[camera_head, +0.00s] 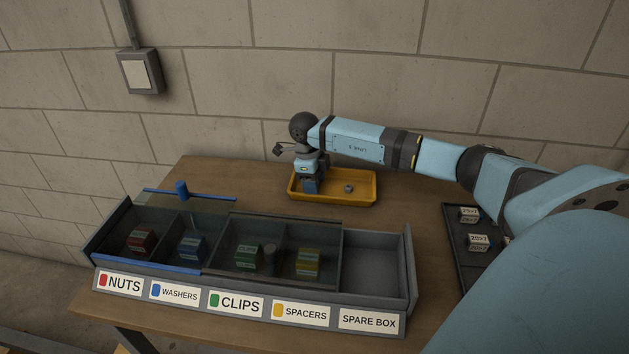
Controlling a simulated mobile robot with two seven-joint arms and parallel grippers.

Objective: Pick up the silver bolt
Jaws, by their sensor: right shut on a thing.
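My right gripper (311,186) points down into the left part of the yellow tray (362,201) on the table. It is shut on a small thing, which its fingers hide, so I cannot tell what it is. A small grey metal piece (348,188) lies in the tray to the right of the gripper, apart from it. It is too small to tell whether it is the silver bolt. My left gripper is not in view.
A divided bin (412,290) stands in front, labelled NUTS, WASHERS, CLIPS, SPACERS and SPARE BOX. Dark clear covers with a blue handle (182,190) lie over the left compartments; the spare box is open and empty. A dark tray (459,252) with labelled blocks is at right.

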